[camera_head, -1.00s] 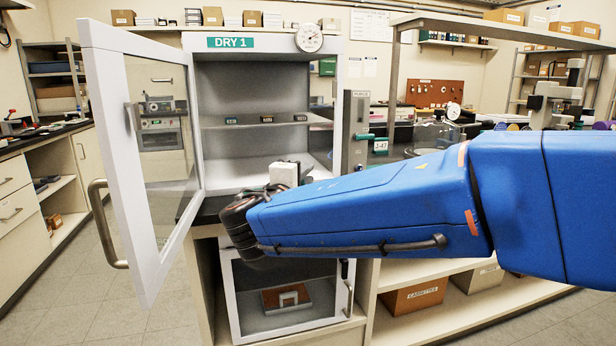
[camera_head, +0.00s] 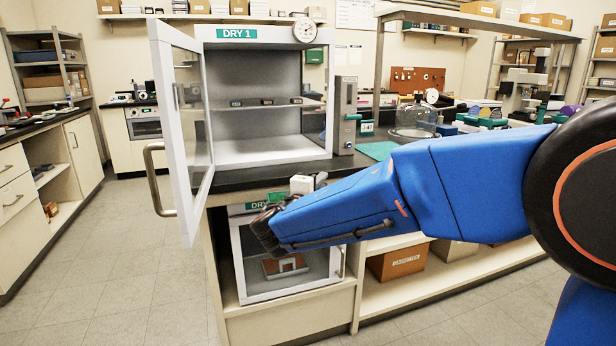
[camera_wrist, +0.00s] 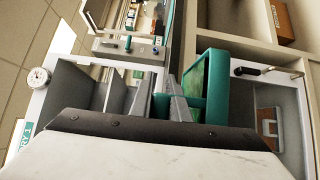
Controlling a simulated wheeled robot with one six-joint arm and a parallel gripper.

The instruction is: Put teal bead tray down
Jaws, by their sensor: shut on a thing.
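In the wrist view the teal tray (camera_wrist: 217,62) is held by my gripper (camera_wrist: 176,90), whose grey jaws are shut on its near wall. The inside of the tray looks green; single beads cannot be made out. In the head view my blue arm reaches in front of the counter below the dry cabinet. There my jaws and most of the tray are hidden behind the wrist.
The dry cabinet marked DRY 1 (camera_head: 237,33) has its glass door (camera_head: 190,120) swung open to the left. A flat teal mat (camera_head: 376,151) lies on the dark counter (camera_head: 262,176) right of it. A glass dome (camera_head: 417,122) stands farther right. A lower cabinet is below.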

